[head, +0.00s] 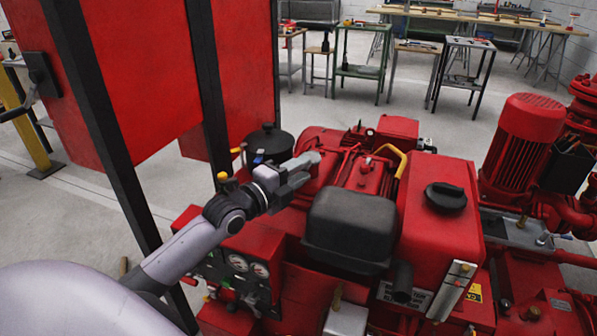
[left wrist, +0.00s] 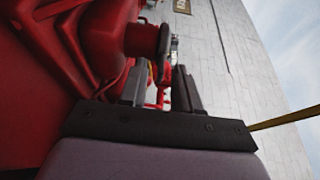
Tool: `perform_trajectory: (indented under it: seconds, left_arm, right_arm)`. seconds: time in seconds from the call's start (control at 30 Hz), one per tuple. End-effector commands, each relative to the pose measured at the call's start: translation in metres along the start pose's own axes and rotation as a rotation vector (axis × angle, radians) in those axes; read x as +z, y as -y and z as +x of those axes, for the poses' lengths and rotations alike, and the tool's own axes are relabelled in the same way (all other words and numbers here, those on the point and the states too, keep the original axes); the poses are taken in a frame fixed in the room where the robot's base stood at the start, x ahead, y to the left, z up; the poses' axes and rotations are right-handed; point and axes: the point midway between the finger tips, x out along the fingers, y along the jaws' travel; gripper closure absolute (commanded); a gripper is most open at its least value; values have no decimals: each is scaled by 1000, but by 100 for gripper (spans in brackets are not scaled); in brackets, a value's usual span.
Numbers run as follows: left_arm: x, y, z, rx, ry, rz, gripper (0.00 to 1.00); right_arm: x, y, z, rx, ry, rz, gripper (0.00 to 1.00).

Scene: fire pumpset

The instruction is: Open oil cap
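My left gripper (head: 305,165) is over the near left side of the red engine (head: 350,180), pointing right toward its top. In the left wrist view its two dark fingers (left wrist: 160,86) stand apart with a gap between them. In the head view a small red raised part (head: 367,165) sits on the engine top, right of the gripper. A black round cap (head: 445,197) sits on the red tank. My right gripper is not in view.
A black box-shaped part (head: 350,228) and a yellow curved handle (head: 392,160) are close to the gripper's right. A black canister (head: 268,143) stands behind it. Gauges (head: 248,267) are below the arm. A red panel with black posts (head: 208,90) rises at left.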

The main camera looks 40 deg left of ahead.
Motion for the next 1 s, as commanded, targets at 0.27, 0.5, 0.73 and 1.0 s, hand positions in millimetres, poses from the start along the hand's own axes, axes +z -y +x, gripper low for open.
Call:
perform_trajectory:
  seconds: [0.27,0.5,0.73,1.0]
  left_arm:
    - [0,0,0,0,0,0,100]
    - [0,0,0,0,0,0,100]
    - [0,0,0,1,0,0,100]
    - [0,0,0,1,0,0,100]
  right_arm:
    - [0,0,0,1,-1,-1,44]
    - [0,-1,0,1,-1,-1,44]
    - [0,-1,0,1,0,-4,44]
    - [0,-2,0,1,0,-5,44]
